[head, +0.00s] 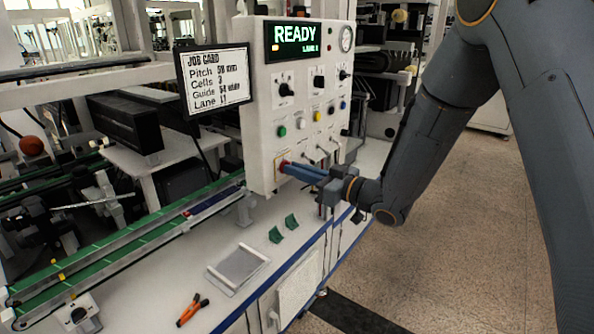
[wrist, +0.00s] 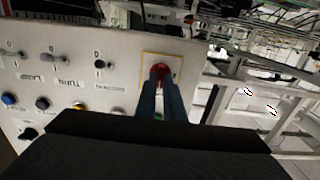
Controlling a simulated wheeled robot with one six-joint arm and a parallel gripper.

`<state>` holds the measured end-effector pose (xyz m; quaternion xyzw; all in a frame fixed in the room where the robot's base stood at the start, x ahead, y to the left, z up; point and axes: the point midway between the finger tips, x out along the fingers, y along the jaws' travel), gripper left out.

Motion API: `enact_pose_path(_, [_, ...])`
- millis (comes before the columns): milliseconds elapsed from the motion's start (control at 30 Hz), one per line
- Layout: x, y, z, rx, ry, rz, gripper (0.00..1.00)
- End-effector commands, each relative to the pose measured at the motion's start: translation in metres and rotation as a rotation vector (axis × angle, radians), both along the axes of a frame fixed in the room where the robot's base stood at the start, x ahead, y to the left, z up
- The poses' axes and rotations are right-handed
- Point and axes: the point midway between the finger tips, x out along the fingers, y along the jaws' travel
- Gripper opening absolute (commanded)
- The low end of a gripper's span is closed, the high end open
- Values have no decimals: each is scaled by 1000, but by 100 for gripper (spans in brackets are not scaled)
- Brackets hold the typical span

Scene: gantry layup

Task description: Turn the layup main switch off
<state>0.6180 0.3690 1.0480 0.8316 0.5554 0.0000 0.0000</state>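The main switch is a red knob on a yellow-edged plate, low on the left of the white control panel (head: 262,150). In the head view only a little of the red knob (head: 285,165) shows past my fingertips. My gripper (head: 292,167) reaches in from the right, its two blue fingers pointing at the panel. In the wrist view the red knob (wrist: 160,70) sits at the ends of the two fingers (wrist: 161,84), with a narrow gap between them. Whether they press on it cannot be told. The knob's handle angle is hidden.
The panel's screen (head: 294,40) reads READY. Black knobs, coloured buttons and small levers fill the panel to the right of the switch. A job card (head: 216,84) hangs at its left. Green blocks, a grey tray (head: 238,268) and orange-handled pliers (head: 192,309) lie on the bench below.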

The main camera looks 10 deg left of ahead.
Motion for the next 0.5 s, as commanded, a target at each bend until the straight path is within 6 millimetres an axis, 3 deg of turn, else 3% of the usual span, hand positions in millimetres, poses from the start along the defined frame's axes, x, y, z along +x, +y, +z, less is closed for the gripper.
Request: enact_pose_path(500, [0, 0, -2, -32, -77, 1, 0])
